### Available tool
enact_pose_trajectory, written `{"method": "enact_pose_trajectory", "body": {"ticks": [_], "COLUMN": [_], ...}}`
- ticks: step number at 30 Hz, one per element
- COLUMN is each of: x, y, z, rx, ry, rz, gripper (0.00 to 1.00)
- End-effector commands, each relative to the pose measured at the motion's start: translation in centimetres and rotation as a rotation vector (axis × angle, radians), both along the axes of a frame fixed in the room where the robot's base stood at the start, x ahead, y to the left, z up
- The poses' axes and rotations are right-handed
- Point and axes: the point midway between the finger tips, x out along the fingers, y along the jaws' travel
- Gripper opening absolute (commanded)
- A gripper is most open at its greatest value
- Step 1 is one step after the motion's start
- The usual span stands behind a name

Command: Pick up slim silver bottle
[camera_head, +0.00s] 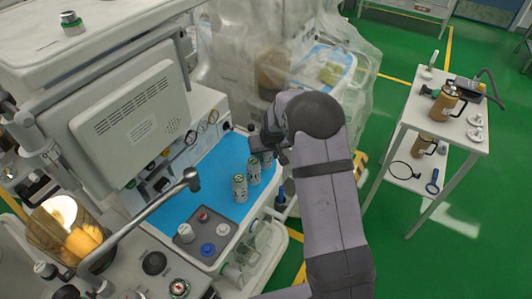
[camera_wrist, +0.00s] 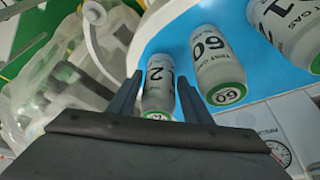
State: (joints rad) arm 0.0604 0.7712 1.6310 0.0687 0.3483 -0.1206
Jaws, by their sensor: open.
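Three slim silver bottles with dark printing and green ends stand in a row on the blue mat (camera_head: 212,165). In the head view these are the near bottle (camera_head: 239,188), the middle bottle (camera_head: 254,171) and the far bottle (camera_head: 267,159), partly hidden under my gripper (camera_head: 264,146). In the wrist view, a bottle marked "2" (camera_wrist: 159,82) shows between the two open fingers of my gripper (camera_wrist: 158,80). I cannot tell whether the fingers touch it. A bottle marked "60" (camera_wrist: 216,66) is just right of the fingers, and a third bottle (camera_wrist: 290,32) is further right.
A grey block with coloured knobs (camera_head: 206,235) is at the mat's near end. A metal arm with a round end (camera_head: 190,180) reaches over the mat's left side. Clear plastic (camera_wrist: 70,75) lies left of the fingers. A white side cart (camera_head: 425,125) stands right.

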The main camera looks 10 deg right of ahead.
Motion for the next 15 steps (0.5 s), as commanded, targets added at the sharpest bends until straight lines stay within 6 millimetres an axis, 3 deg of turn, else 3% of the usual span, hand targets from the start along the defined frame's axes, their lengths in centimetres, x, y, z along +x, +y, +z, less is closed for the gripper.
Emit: {"method": "enact_pose_trajectory", "body": {"ticks": [6, 14, 15], "x": [0.47, 0.51, 0.51], "y": [0.0, -0.01, -0.02], "z": [-1.2, -1.31, -1.31], "rx": [0.0, 0.0, 0.0], "ry": [0.001, -0.001, 0.0], "rz": [0.0, 0.0, 0.0], "gripper": [0.45, 0.45, 0.35]}}
